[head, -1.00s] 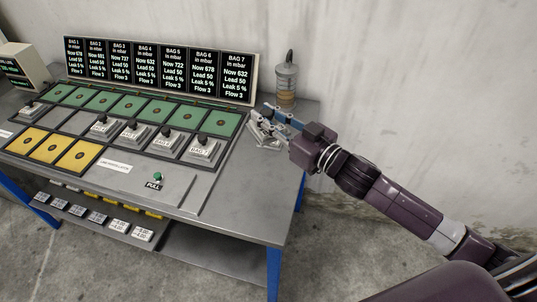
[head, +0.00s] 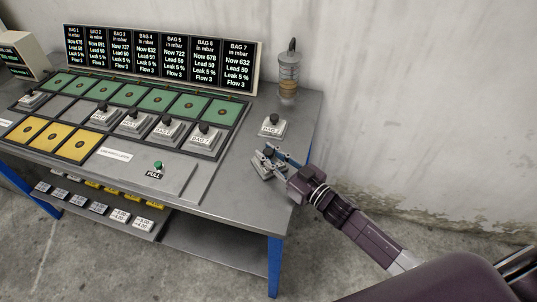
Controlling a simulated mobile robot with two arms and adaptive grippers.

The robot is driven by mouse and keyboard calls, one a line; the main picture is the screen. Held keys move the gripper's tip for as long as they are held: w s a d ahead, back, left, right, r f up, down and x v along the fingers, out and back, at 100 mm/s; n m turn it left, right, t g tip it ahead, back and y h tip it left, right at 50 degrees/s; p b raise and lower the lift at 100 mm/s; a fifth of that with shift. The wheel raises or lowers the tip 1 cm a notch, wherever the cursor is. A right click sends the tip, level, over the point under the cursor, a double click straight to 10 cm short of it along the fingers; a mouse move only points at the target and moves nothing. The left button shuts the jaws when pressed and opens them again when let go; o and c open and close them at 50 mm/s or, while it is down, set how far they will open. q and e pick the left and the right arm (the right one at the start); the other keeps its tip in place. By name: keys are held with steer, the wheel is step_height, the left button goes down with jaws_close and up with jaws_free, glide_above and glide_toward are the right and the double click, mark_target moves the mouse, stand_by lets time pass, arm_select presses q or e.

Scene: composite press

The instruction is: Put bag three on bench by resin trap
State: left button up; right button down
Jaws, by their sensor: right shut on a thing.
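The resin trap (head: 289,75), a clear upright cylinder with an amber lower part, stands at the bench's back right corner. A pale block with a dark knob (head: 272,128) sits on the bench in front of it; its label begins with BAG, but I cannot read the number surely. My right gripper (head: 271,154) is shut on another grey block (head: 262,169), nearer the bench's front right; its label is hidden. I cannot tell whether this held block touches the bench (head: 238,185). My left gripper is out of view.
Green squares (head: 191,106) and yellow squares (head: 74,145) lie on the panel. A display board (head: 160,57) stands behind. A green PULL knob (head: 158,165) is in front.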

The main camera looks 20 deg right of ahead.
steer(key=shift+f, duration=0.1)
steer(key=c, duration=1.7)
jaws_free()
steer(key=b+v, duration=0.1)
steer(key=v, duration=1)
steer(key=shift+s+d, duration=0.2)
steer(key=shift+s, duration=0.25)
